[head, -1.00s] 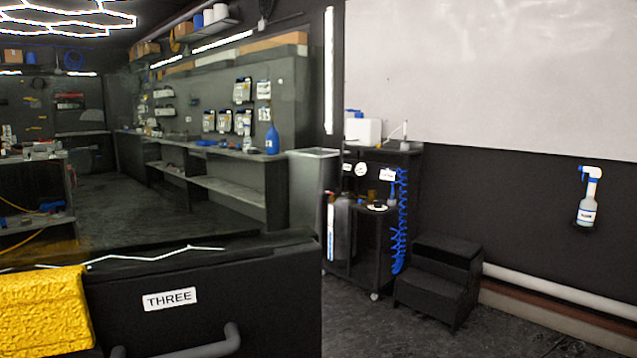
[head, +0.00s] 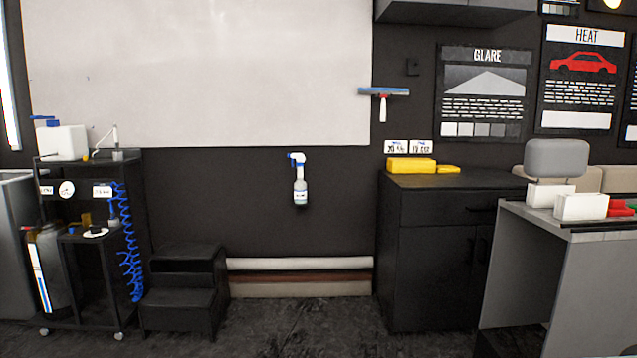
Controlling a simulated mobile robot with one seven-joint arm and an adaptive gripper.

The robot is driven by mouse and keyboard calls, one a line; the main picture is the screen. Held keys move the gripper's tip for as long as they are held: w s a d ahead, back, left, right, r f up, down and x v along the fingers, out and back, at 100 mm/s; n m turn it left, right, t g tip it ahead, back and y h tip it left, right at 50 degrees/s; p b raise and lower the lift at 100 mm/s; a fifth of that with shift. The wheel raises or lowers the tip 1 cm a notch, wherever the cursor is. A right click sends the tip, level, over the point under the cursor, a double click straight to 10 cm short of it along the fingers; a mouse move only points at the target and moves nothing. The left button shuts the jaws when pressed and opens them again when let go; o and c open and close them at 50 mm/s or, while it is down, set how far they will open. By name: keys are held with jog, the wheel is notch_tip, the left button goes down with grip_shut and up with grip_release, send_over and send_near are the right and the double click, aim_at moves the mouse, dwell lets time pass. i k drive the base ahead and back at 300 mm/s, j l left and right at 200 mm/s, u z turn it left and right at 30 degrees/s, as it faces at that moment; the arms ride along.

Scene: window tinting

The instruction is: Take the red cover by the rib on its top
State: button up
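A small red object (head: 619,208), possibly the red cover, sits on the top of the grey desk (head: 520,245) at the right edge of the head view. It is too small to make out a rib clearly. A white box (head: 581,207) stands just left of it, and a bit of green shows at its right. My gripper is not in view.
A second white box (head: 550,195) stands on the desk. A black cabinet (head: 432,250) with yellow blocks (head: 411,168) stands left of it. A black step stool (head: 185,300) and a wheeled cart (head: 75,275) are at the left. The dark floor (head: 310,330) between is clear.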

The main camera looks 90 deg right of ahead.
aim_at(616, 208)
jog(key=z, duration=4.2)
jog(key=i+l+z, duration=0.1)
jog(key=i, duration=0.4)
jog(key=i+j+z, duration=0.1)
jog(key=i+z, duration=0.15)
jog(key=i, duration=1.6)
